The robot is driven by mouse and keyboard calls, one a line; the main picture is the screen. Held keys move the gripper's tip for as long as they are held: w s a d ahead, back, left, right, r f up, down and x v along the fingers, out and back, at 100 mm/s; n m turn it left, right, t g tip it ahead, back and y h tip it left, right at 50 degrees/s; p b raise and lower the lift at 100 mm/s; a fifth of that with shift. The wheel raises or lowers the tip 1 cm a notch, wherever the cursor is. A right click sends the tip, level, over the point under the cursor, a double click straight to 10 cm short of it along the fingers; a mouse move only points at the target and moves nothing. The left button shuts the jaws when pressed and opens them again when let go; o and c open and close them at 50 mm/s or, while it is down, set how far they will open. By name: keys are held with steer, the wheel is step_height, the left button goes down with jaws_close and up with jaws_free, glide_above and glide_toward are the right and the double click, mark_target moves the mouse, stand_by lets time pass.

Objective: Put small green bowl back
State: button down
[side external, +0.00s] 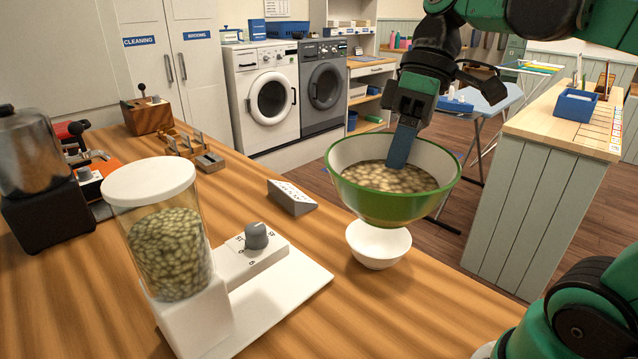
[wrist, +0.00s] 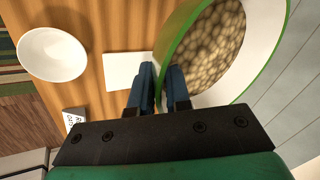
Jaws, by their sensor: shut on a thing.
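The green bowl (side external: 395,211) has a white inside and is full of pale greenish beans. It hangs in the air, roughly level, above and behind the small white bowl in the side view. My gripper (side external: 402,148) is shut on its rim, with one blue finger inside the bowl. In the wrist view my gripper's blue fingers (wrist: 157,92) pinch the near left part of the rim, and the green bowl (wrist: 177,40) lies to their right. The far outer side of the bowl is hidden.
A small empty white bowl (side external: 378,247) stands on the wooden counter (side external: 400,305); it also shows in the wrist view (wrist: 52,72). A bean dispenser (side external: 165,235) with a dial stands at front left. A small sloped sign (side external: 290,198) sits behind.

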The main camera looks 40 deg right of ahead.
steer(key=shift+r, duration=0.45)
steer(key=shift+w+d+r, duration=0.1)
steer(key=shift+w+r, duration=0.05)
steer(key=shift+w, duration=0.1)
steer(key=w+d+r+m+t, duration=0.25)
steer(key=w+d+m, duration=0.45)
steer(key=w, duration=0.5)
steer(key=m+t+h, duration=0.2)
steer(key=m, duration=0.4)
glide_above(332, 222)
steer(key=s+d, duration=0.1)
step_height(332, 222, down, 3)
steer(key=f, duration=2.4)
steer(key=shift+s+f, duration=0.2)
steer(key=shift+f, duration=0.2)
steer(key=shift+f, duration=0.15)
steer(key=c, duration=1.1)
jaws_free()
steer(key=shift+n, duration=0.3)
